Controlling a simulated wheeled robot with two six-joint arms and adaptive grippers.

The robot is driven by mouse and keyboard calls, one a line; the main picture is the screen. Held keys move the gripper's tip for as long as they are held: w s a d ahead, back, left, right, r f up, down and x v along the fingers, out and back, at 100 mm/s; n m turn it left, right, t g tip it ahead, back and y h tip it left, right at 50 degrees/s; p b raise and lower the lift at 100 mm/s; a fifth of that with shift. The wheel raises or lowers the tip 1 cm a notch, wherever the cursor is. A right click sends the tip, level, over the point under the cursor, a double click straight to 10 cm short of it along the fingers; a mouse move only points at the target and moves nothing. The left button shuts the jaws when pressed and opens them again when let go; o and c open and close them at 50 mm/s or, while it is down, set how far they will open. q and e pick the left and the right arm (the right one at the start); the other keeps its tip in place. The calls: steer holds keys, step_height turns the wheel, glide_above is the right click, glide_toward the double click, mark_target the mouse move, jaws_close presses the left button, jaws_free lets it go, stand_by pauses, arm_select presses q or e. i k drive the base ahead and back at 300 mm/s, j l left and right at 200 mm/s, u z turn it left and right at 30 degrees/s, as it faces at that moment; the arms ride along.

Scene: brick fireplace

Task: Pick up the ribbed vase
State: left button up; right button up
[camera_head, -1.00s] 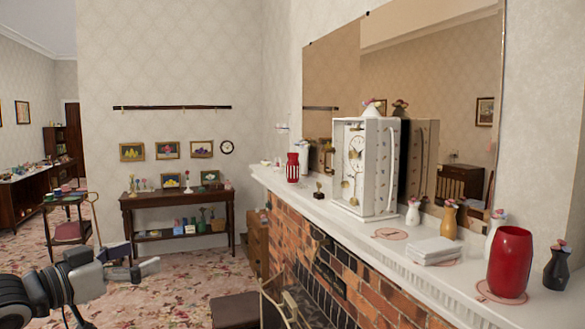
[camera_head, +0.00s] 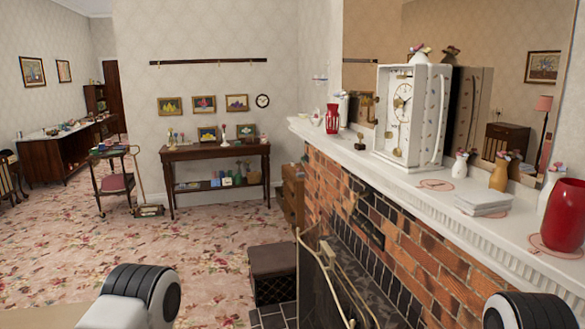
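Several vases stand on the white mantel (camera_head: 400,176). A smaller red vase (camera_head: 332,119) with vertical slots or bars stands at the mantel's far end, left of the clock. Small white (camera_head: 460,169) and ochre (camera_head: 499,175) vases with flowers stand between the clock and the large red vase. I cannot tell for sure which vase is the ribbed one. Only links of my arms show at the bottom; both grippers are out of view.
A white clock (camera_head: 409,118) and a stack of white napkins or papers (camera_head: 484,203) also occupy the mantel. Below, a fire screen (camera_head: 325,280) and a dark stool (camera_head: 272,273) stand before the brick fireplace (camera_head: 385,230). Carpet (camera_head: 190,250) to the left is clear.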

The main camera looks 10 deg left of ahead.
mark_target(332, 119)
steer(key=i+j+z, duration=0.15)
steer(key=j, duration=0.3)
steer(key=i+j+z, duration=0.2)
steer(key=j, duration=0.25)
steer(key=i+j+z, duration=0.15)
steer(key=j, duration=0.3)
steer(key=i+j+z, duration=0.2)
steer(key=j, duration=0.3)
steer(key=j+z, duration=0.15)
steer(key=j, duration=0.35)
steer(key=i+j+z, duration=0.2)
steer(key=j, duration=0.3)
steer(key=k, duration=0.1)
